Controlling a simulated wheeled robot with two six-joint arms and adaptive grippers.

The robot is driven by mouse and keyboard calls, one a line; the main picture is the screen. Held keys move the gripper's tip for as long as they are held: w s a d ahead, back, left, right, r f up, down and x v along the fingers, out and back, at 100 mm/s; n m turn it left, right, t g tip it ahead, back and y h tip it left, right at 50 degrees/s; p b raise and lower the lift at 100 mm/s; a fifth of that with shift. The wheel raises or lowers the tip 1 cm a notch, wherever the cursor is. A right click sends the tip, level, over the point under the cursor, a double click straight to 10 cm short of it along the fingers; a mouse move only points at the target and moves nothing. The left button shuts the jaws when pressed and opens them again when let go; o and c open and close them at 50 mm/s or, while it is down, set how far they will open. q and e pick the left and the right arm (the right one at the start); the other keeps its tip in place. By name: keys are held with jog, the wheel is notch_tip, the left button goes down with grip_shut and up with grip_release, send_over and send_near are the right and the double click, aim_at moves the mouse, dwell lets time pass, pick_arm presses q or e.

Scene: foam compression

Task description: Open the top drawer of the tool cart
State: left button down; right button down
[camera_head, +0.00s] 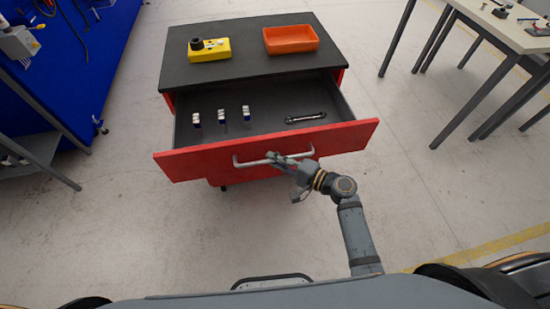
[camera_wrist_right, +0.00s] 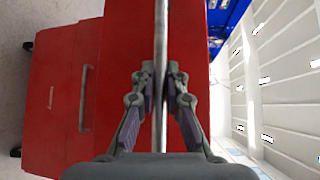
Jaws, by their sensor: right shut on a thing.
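The red tool cart (camera_head: 243,70) with a dark top stands ahead of me in the head view. Its top drawer (camera_head: 200,165) is pulled out toward me, and its inside shows. A grey bar handle (camera_head: 247,163) runs across the drawer front. My right gripper (camera_head: 279,158) is at the handle, near its middle. In the right wrist view the handle (camera_wrist_right: 161,50) runs between the two fingers of my right gripper (camera_wrist_right: 160,105), which is shut on it. A lower drawer with its own handle (camera_wrist_right: 86,98) shows at the left there. My left gripper is out of view.
The open drawer holds several small white-and-blue items (camera_head: 221,117) and a wrench (camera_head: 305,118). On the cart top are a yellow box (camera_head: 209,50) and an orange tray (camera_head: 290,39). A workbench (camera_head: 505,30) stands at the right. Floor around the cart is clear.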

jog(key=c, duration=1.4)
grip_release()
jog(key=shift+o, duration=0.2)
jog(key=v, duration=1.2)
jog(key=shift+s, duration=0.1)
